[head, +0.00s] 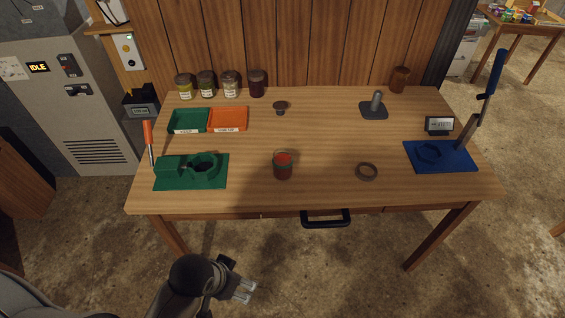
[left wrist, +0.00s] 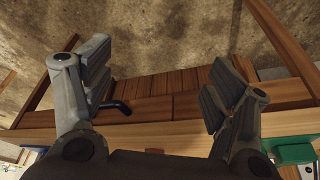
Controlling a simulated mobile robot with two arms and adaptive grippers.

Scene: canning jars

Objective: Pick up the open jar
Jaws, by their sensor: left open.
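The open jar (head: 283,165) stands upright near the front middle of the wooden table. It is clear glass with red contents and shows no lid. My left gripper (head: 245,290) is below and in front of the table's front edge, well short of the jar. In the left wrist view the left gripper (left wrist: 155,95) has its two fingers wide apart with nothing between them. The jar does not show in that view. My right gripper is not in view.
A green fixture (head: 215,178) with an orange lever sits left; a blue fixture (head: 455,158) with a lever sits right. A dark ring (head: 367,172) lies right of the jar. Green (head: 188,116) and orange (head: 230,116) trays and several closed jars (head: 207,84) are behind. A black handle (head: 326,220) juts from the front.

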